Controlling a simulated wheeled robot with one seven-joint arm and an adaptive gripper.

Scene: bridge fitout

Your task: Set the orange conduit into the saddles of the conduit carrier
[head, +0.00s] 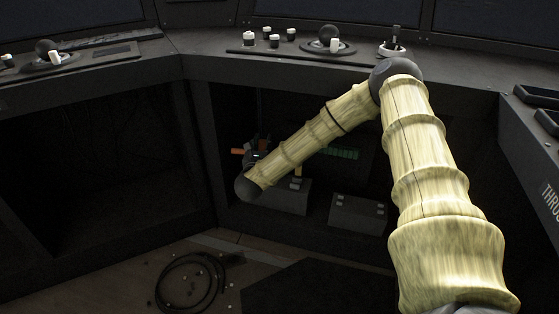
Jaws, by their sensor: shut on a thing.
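The orange conduit (237,151) shows as a short, roughly level orange piece inside the open console bay. My gripper (256,148) is small and dark in the head view, partly hidden behind my forearm and wrist. It is shut on the orange conduit, whose orange shows to its left and a little to its right. I cannot make out the saddles of the conduit carrier; the bay is dark and my arm covers part of it.
Two grey boxes, one partly behind my arm (291,199) and one to the right (358,212), stand low in the bay. A green strip (342,153) is behind my arm. The console top (300,60) overhangs. A black cable coil (190,283) lies on the floor.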

